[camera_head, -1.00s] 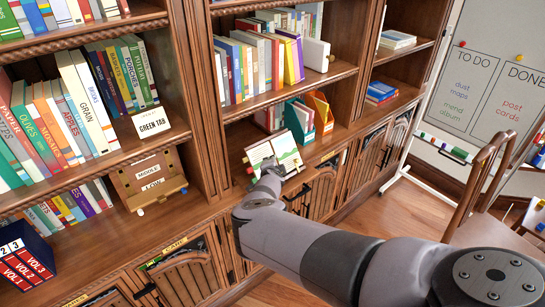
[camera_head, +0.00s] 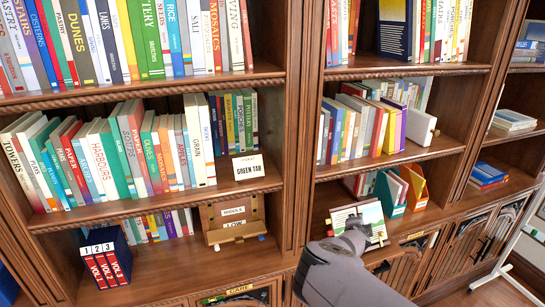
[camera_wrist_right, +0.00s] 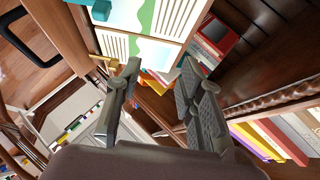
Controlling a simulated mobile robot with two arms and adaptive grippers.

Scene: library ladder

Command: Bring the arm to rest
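My right arm comes in from the bottom of the head view, and its gripper (camera_head: 357,230) is at the lower shelf, in front of an open book (camera_head: 358,214) propped on a small stand. In the right wrist view the two fingers of this gripper (camera_wrist_right: 158,95) are spread apart, with nothing between them. The open book (camera_wrist_right: 150,25) shows beyond the fingertips, with white and green pages. In the head view the gripper overlaps the book's lower part, so I cannot tell whether they touch. My left gripper is not in view.
A wooden bookcase fills the head view. Orange and teal holders (camera_head: 402,190) stand right of the open book. A whiteboard stand (camera_head: 510,250) is at right.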

